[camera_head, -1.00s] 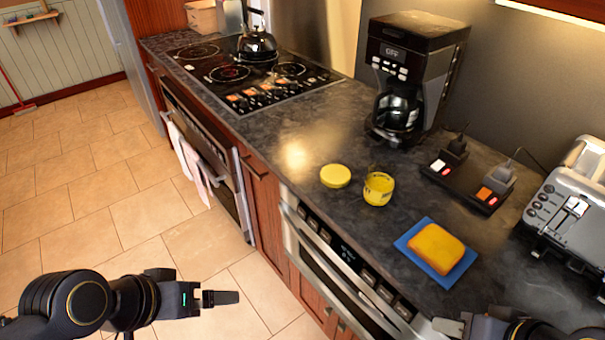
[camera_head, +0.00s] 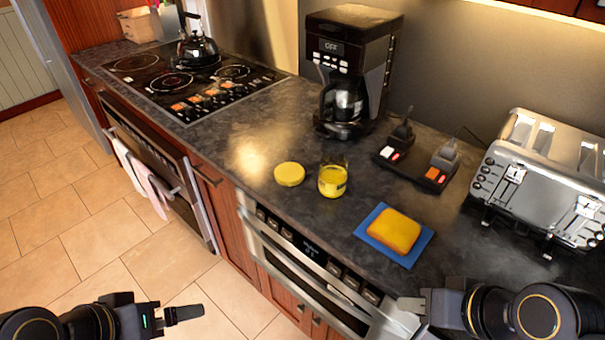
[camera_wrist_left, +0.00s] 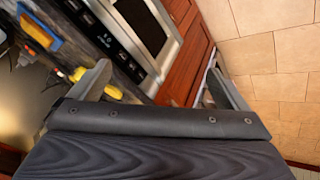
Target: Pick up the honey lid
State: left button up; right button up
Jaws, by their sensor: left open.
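The honey lid (camera_head: 289,174) is a round, flat yellow disc lying on the dark counter. The honey jar (camera_head: 333,180), glass with yellow contents, stands upright just to its right. My left gripper (camera_head: 184,313) is open and empty, low over the floor in front of the cabinets, well apart from the lid. In the left wrist view its two fingers (camera_wrist_left: 158,68) are spread wide, with what looks like the lid (camera_wrist_left: 113,92) partly hidden past the left finger. My right gripper (camera_head: 412,303) is near the counter's front edge; its opening cannot be made out.
Bread on a blue board (camera_head: 423,244) lies right of the jar. A coffee maker (camera_head: 352,70), a black switch block (camera_head: 425,172) and a toaster (camera_head: 545,180) stand behind. The stove with a kettle (camera_head: 197,50) is at the left. Counter left of the lid is clear.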

aim_at(289, 174)
jog(key=i+j+z, duration=0.3)
jog(key=j, duration=0.25)
jog(key=i+j+z, duration=0.35)
jog(key=j, duration=0.3)
jog(key=i+j+z, duration=0.15)
jog(key=j, duration=0.2)
jog(key=i+j+z, duration=0.15)
jog(key=j, duration=0.2)
